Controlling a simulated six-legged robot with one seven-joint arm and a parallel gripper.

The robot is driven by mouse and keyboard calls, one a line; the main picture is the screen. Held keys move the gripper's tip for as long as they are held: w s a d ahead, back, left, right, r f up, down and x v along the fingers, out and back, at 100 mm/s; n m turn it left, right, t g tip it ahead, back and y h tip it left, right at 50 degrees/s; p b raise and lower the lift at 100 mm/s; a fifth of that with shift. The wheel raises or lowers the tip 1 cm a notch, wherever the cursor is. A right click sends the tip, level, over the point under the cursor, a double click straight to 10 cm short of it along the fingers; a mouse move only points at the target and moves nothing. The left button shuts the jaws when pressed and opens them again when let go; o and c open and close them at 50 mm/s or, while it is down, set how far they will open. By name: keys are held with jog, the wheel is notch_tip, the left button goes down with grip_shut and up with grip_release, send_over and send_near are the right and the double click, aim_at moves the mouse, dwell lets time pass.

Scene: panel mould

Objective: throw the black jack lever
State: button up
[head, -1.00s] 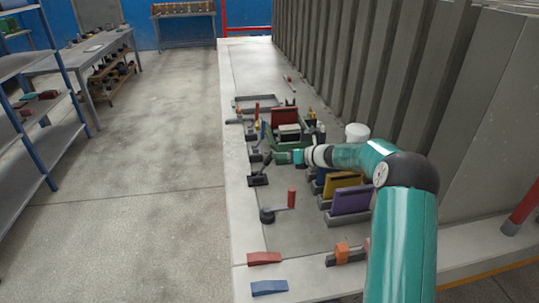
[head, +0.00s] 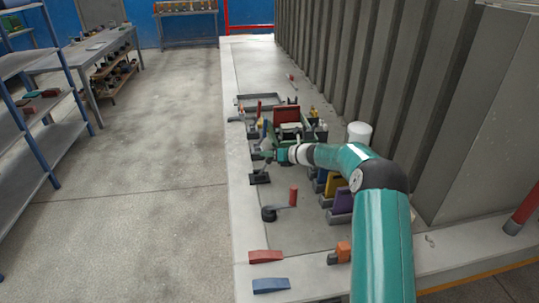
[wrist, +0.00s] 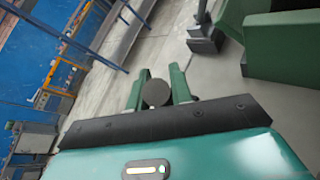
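The black jack lever (head: 260,179) stands near the left edge of the long pale bench in the head view. Its dark base is clear, but its upper part is small and close to my gripper (head: 277,157). In the wrist view the two green fingers of my gripper (wrist: 159,88) are apart. A dark round knob (wrist: 156,93), which looks like the lever's end, shows between them. I cannot tell whether either finger touches it.
A crank with a red handle (head: 292,196) stands nearer on the bench. A red wedge (head: 266,256) and a blue wedge (head: 271,285) lie at the near edge. Green fittings crowd the right side beyond my gripper. A ribbed grey wall (head: 390,100) bounds the bench.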

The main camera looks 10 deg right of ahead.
grip_shut()
jog(key=shift+a+r, duration=0.1)
jog(key=shift+a, duration=0.1)
jog(key=shift+a+r+h, duration=0.1)
jog(key=shift+a+h, duration=0.1)
jog(key=shift+h, duration=0.1)
jog(key=a+f+n+g+h, duration=0.1)
jog(key=a+n+h, duration=0.3)
jog(key=a+h, duration=0.5)
jog(key=shift+a+n+g, duration=0.15)
jog(key=shift+n+g, duration=0.15)
jog(key=shift+n, duration=0.1)
jog(key=shift+f, duration=0.15)
